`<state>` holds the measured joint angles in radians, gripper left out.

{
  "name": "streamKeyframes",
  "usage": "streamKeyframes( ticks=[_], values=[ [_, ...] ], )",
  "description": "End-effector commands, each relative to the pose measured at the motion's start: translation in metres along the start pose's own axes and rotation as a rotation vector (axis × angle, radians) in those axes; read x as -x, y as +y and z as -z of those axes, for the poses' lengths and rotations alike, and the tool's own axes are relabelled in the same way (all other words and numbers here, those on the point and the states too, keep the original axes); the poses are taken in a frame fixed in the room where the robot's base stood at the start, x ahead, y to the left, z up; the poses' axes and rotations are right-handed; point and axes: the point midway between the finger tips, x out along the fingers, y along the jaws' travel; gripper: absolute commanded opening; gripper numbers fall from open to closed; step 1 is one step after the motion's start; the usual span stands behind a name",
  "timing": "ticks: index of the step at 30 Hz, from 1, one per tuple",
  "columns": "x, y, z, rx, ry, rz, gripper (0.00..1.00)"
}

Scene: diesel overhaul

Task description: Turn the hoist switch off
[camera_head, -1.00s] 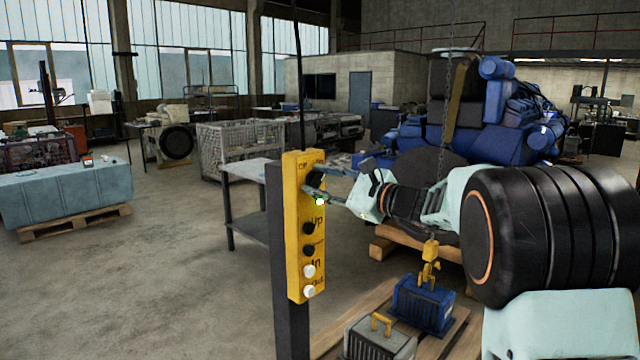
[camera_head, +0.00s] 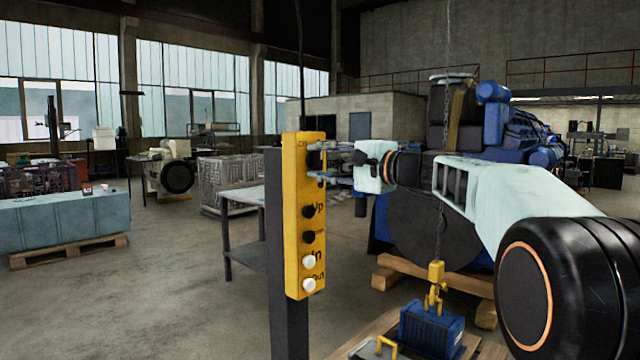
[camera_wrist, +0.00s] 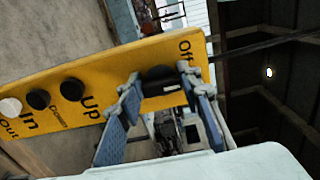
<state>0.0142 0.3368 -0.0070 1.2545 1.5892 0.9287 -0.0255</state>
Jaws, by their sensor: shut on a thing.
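The hoist switch (camera_wrist: 160,78) is a black knob at the top end of the yellow control panel (camera_head: 292,225), beside the "Off" label. The panel also crosses the wrist view (camera_wrist: 120,66). My gripper (camera_head: 322,161) is at the upper right of the panel in the head view. In the wrist view, my gripper (camera_wrist: 160,86) has one finger on each side of the knob and is shut on it. In the head view my fingers hide most of the knob.
The panel stands on a dark post (camera_head: 290,325) with black and white buttons below the switch. A yellow hoist hook (camera_head: 436,275) hangs above a blue weight (camera_head: 430,328) at lower right. A grey table (camera_head: 235,195) is behind the post, and a blue engine (camera_head: 500,115) is beyond my arm.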

Motion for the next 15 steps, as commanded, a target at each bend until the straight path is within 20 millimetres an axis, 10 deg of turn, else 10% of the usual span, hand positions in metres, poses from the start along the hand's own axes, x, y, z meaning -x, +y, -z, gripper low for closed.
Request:
streamKeyframes(
  ticks=[15],
  values=[
    [-0.0001,0.0091,0.0014,0.478,0.0,0.0,0.09]
  ],
)
